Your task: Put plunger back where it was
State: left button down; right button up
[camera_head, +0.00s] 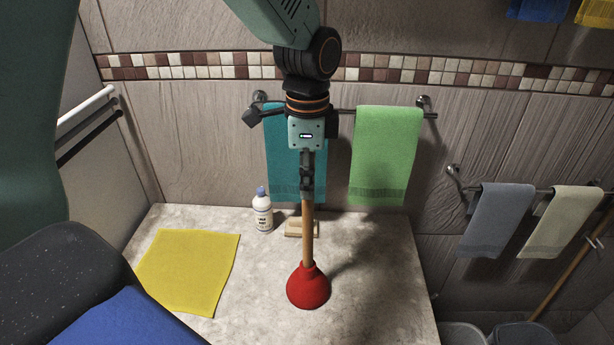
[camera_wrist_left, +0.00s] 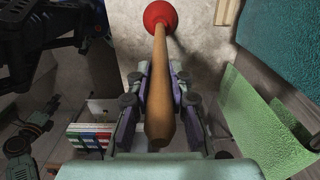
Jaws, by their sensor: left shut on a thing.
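The plunger has a red rubber cup (camera_head: 308,288) and a long wooden handle (camera_head: 307,235). It stands upright, cup down, at the counter's middle; I cannot tell whether the cup touches the surface. My left gripper (camera_head: 307,182) comes down from above and is shut on the upper part of the handle. In the left wrist view, the fingers (camera_wrist_left: 158,100) lie on both sides of the wooden handle (camera_wrist_left: 160,80), with the red cup (camera_wrist_left: 160,14) at the far end. My right gripper is not seen.
On the stone counter (camera_head: 380,300) lie a yellow cloth (camera_head: 190,270) at left, a white bottle (camera_head: 262,212) and a small wooden block (camera_head: 300,228) behind the plunger. Teal (camera_head: 282,150) and green (camera_head: 385,155) towels hang on a wall rail. Buckets (camera_head: 525,335) stand lower right.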

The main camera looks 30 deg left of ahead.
pick_arm(q)
jog(key=shift+w+f, duration=0.2)
jog(key=shift+f, duration=0.35)
jog(key=c, duration=1.5)
grip_release()
jog(key=shift+s, duration=0.2)
jog(key=shift+o, duration=1.4)
jog(key=shift+w, duration=0.25)
jog(key=shift+a, duration=0.1)
notch_tip(320, 180, up, 13)
jog(key=shift+s+f+b, duration=0.1)
jog(key=shift+s+b, duration=0.05)
jog(key=shift+b, duration=0.2)
jog(key=shift+o, duration=0.5)
jog(key=shift+r, duration=0.2)
